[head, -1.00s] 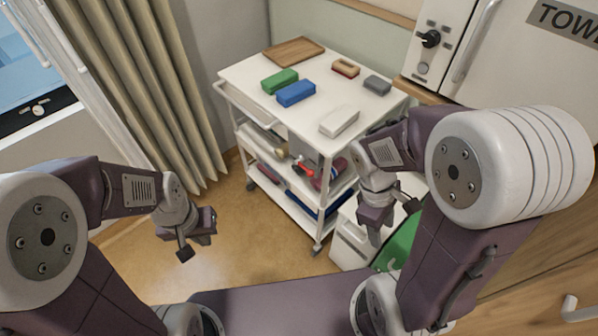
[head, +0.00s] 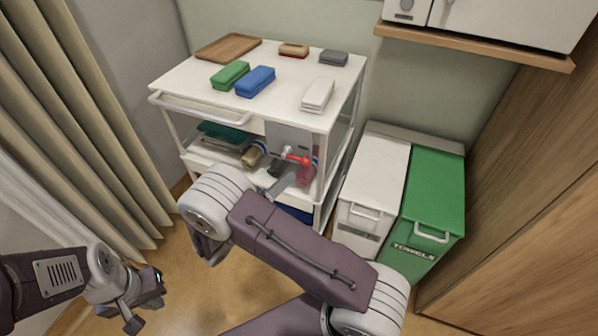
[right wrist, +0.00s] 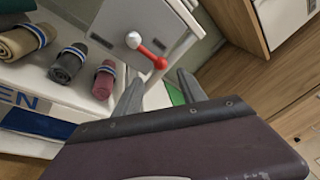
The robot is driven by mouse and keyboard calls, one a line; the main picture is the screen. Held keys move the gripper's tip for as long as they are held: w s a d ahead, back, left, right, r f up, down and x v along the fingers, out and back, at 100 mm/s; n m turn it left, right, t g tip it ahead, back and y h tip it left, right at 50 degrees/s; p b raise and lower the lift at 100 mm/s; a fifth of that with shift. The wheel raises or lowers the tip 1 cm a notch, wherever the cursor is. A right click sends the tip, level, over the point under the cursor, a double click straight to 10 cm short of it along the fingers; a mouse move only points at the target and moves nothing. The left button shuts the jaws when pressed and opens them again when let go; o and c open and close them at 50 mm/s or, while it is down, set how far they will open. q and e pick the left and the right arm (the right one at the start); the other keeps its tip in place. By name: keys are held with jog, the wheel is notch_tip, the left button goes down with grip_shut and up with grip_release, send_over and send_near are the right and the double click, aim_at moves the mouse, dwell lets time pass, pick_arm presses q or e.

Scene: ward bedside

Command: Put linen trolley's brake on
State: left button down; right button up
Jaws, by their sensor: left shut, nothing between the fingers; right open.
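The white linen trolley (head: 282,112) stands against the wall. Its brake lever (head: 298,160), red with a pale pivot, is on a grey plate (head: 291,137) at the trolley's end and points to the right. In the right wrist view the red lever (right wrist: 152,57) slants down to the right from its pivot. My right gripper (right wrist: 158,76) is open, its fingertips just below the lever's red knob, with no clear contact. In the head view my forearm hides most of that gripper. My left gripper (head: 145,302) is shut and empty, low at the left, away from the trolley.
On the trolley top are a wooden board (head: 228,48), a green pack (head: 230,75), a blue pack (head: 255,81) and a white pack (head: 318,95). Rolled towels lie on the shelf. A white bin (head: 372,185) and a green towel bin (head: 434,190) stand at right. A curtain (head: 90,120) hangs left.

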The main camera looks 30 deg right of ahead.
aim_at(302, 163)
jog(key=b+x, duration=0.1)
jog(key=x, duration=0.7)
jog(key=shift+w+d, duration=0.15)
jog(key=shift+d, duration=0.2)
jog(key=c, duration=1)
grip_shut()
jog(key=shift+w+r, duration=0.1)
jog(key=shift+r, duration=0.1)
